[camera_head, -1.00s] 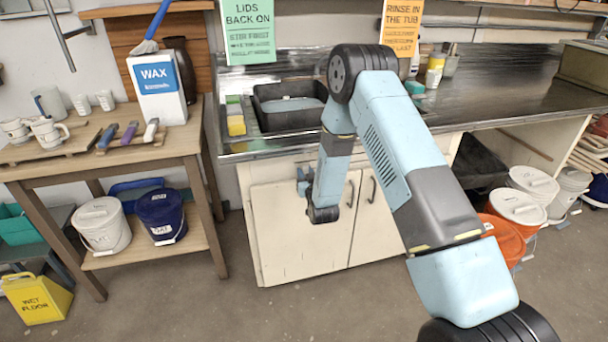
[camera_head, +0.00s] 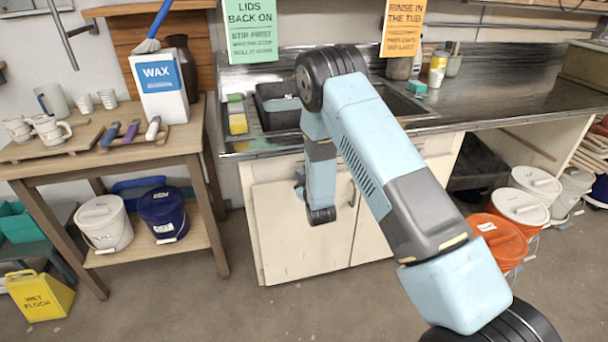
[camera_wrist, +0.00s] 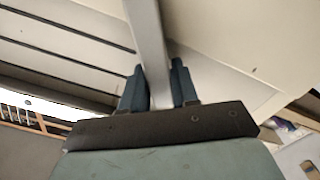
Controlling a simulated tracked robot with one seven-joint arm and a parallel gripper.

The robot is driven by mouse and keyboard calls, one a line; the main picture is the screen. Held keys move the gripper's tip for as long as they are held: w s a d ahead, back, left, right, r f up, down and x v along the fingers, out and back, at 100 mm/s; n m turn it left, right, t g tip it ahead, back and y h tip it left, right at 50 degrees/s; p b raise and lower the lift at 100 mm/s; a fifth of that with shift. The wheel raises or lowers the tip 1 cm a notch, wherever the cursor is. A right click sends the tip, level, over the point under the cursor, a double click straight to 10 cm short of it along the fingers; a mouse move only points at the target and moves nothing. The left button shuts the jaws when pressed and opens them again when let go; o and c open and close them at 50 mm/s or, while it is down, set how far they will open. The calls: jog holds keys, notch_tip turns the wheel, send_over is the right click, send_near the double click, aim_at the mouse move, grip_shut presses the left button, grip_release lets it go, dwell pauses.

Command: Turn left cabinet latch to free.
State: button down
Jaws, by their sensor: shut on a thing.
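The left cabinet door (camera_head: 275,235) is a cream panel below the sink counter. My gripper (camera_head: 299,184) is in front of this door, partly hidden behind my own arm. In the wrist view my gripper (camera_wrist: 158,92) has its two dark fingers on either side of a pale grey bar (camera_wrist: 147,40), closed on it. The bar seems to be the left cabinet latch, though its full shape and turn angle are hidden. In the head view the latch cannot be made out behind my arm.
A dark door handle (camera_head: 353,193) shows just right of my arm. The right door (camera_head: 377,235) appears closed. A wooden table (camera_head: 100,160) stands left, and orange and white buckets (camera_head: 497,238) stand right. The floor in front of the cabinet is clear.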

jog(key=n, duration=0.3)
jog(key=a+f+n, duration=0.1)
jog(key=n, duration=0.1)
jog(key=shift+s, duration=0.25)
jog(key=shift+a+n, duration=0.15)
jog(key=shift+n, duration=0.15)
jog(key=c, duration=0.9)
grip_release()
jog(key=shift+c, duration=0.2)
jog(key=shift+s, duration=0.1)
